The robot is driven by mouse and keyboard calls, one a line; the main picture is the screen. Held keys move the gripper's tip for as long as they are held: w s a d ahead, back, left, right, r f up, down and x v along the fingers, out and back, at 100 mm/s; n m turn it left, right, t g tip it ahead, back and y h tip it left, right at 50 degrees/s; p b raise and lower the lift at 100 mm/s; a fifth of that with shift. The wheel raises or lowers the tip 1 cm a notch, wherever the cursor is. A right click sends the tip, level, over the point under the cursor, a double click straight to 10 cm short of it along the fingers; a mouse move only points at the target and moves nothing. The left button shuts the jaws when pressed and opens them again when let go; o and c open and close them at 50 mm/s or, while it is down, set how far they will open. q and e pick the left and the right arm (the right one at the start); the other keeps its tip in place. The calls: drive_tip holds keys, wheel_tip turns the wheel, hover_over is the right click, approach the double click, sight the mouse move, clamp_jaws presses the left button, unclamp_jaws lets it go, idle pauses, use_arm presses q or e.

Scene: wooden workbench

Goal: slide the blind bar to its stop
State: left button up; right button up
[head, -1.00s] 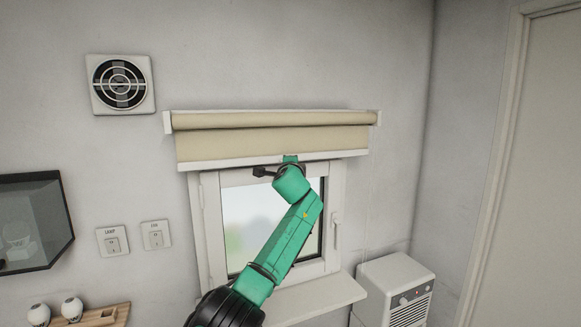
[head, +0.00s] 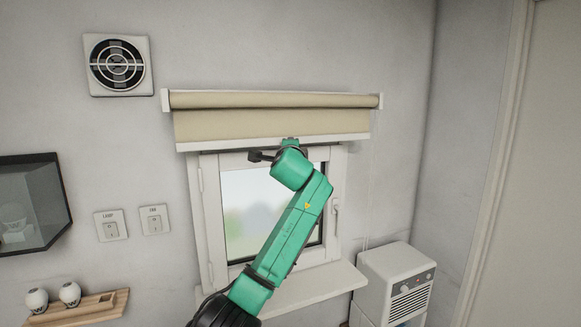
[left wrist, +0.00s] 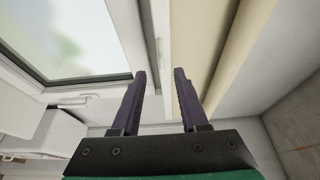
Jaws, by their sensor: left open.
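The beige roller blind (head: 250,125) hangs partly down over the top of the window. Its white blind bar (head: 220,144) runs along the lower edge, just above the window glass. My left gripper (left wrist: 159,76) reaches the middle of the bar from below; in the head view my own wrist mostly hides it. In the left wrist view its two dark fingers are apart, with the pale bar (left wrist: 158,35) running between and beyond them. I cannot tell whether either finger touches the bar. My right gripper is in neither view.
The window (head: 250,215) has a frame handle (head: 336,212) at the right and a sill (head: 310,288) below. A white heater-like unit (head: 395,285) stands at the lower right. Wall switches (head: 111,225), a vent (head: 118,65) and a small shelf (head: 85,307) are at the left.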

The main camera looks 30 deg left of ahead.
use_arm(q)
drive_tip(key=b+v, duration=0.3)
drive_tip(key=v, duration=0.5)
drive_tip(key=shift+s, duration=0.15)
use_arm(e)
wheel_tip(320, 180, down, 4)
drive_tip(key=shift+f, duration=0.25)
